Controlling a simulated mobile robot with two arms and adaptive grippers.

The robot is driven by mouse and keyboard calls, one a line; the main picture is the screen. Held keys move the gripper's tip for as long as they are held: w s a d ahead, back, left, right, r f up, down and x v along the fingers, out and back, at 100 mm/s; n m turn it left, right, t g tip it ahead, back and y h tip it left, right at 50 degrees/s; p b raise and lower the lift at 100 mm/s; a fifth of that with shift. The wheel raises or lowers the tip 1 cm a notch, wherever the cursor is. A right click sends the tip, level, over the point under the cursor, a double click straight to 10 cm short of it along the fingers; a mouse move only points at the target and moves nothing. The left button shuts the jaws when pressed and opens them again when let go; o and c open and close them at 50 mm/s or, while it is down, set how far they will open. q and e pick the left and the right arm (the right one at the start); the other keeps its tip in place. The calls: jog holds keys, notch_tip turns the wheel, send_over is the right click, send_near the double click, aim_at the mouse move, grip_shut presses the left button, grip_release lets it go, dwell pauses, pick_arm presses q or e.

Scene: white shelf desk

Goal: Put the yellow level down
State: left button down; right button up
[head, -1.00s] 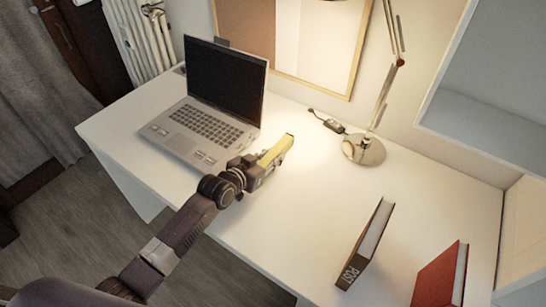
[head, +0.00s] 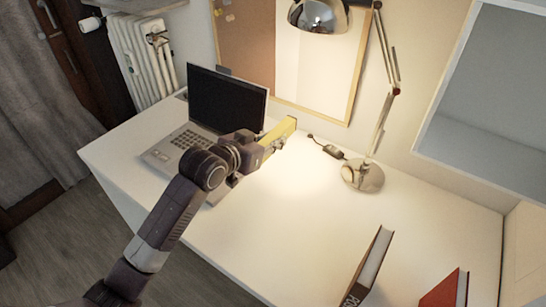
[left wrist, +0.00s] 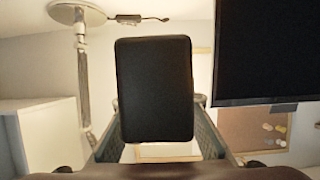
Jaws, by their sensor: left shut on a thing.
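The yellow level (head: 282,131) is held in my left gripper (head: 270,145). It points away from the gripper, up and to the right, in front of the laptop's right edge in the head view. It appears to be above the white desk (head: 290,222). In the left wrist view a dark rectangular end face (left wrist: 155,90), apparently the level's, fills the middle between the two fingers and hides what is behind it. The fingers hide part of the level in the head view. My right gripper is not in view.
An open laptop (head: 227,98) stands left of the level, partly hidden by my arm. A desk lamp (head: 362,175) stands to the right. A dark book (head: 368,268) and a red book (head: 446,290) stand at the front right. The desk's middle is clear.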

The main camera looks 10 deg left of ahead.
pick_arm(q)
notch_tip(320, 180, up, 2)
jog(key=shift+r, duration=0.25)
jog(key=shift+m+g+h, duration=0.4)
jog(key=shift+m+h, duration=0.3)
jog(key=s+a+f, duration=0.1)
jog(key=s, duration=0.1)
jog(key=s+a, duration=0.1)
jog(key=s, duration=0.1)
jog(key=s+a+f, duration=0.1)
jog(key=s, duration=0.1)
jog(key=shift+s+a+f, duration=0.15)
jog(key=shift+s+f, duration=0.05)
jog(key=shift+f, duration=0.15)
jog(key=s+a+r+m+g+h, duration=0.1)
jog(key=s+r+m+g+h, duration=0.1)
jog(key=s, duration=0.7)
jog(key=s+a+r+m+g+h, duration=0.1)
jog(key=s+m+g+h, duration=0.1)
jog(key=s, duration=0.7)
jog(key=shift+a+r+m, duration=0.35)
jog(key=shift+r+m, duration=0.05)
jog(key=shift+m, duration=0.2)
jog(key=shift+h, duration=0.3)
